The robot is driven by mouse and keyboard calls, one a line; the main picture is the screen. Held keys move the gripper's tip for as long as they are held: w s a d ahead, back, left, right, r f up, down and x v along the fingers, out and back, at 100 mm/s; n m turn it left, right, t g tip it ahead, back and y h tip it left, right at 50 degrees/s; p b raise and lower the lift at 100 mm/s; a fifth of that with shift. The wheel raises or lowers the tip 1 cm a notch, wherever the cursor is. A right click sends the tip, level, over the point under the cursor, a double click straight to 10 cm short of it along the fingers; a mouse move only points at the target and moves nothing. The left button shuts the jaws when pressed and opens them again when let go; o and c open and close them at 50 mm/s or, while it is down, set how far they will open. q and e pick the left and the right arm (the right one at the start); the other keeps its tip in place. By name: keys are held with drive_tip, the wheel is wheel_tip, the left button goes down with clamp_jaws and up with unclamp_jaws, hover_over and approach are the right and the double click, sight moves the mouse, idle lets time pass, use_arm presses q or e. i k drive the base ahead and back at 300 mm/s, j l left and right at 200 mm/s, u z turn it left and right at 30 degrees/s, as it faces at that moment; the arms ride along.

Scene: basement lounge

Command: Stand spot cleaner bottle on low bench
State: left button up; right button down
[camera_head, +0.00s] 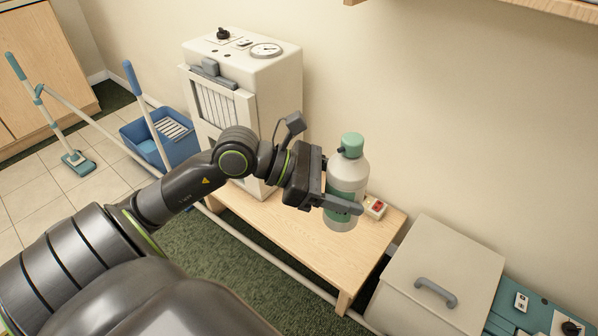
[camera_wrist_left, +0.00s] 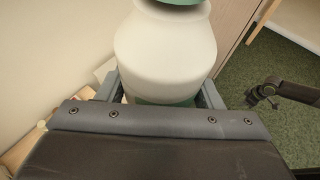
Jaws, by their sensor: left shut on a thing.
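The spot cleaner bottle (camera_head: 347,172) is white-grey with a green cap and a green band. My left gripper (camera_head: 341,196) is shut on it around its middle. The bottle is upright over the right part of the low wooden bench (camera_head: 286,234). I cannot tell whether its base touches the bench top or hangs just above it. In the left wrist view the bottle (camera_wrist_left: 165,45) stands between the two fingers (camera_wrist_left: 160,92), its lower part hidden by the gripper body. My right gripper is not in view in the head view.
A white machine with a dial (camera_head: 245,75) stands on the bench's left end. A small box with a red switch (camera_head: 375,207) sits near the bottle. A lidded grey bin (camera_head: 440,270) is right of the bench. A blue bucket (camera_head: 160,140) stands on the floor at left.

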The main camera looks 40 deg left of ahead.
sight(346, 260)
drive_tip(key=l+u, duration=0.2)
drive_tip(key=u, duration=0.15)
drive_tip(key=l+u, duration=0.25)
drive_tip(key=u, duration=0.15)
drive_tip(key=l+u, duration=0.2)
drive_tip(key=u, duration=0.15)
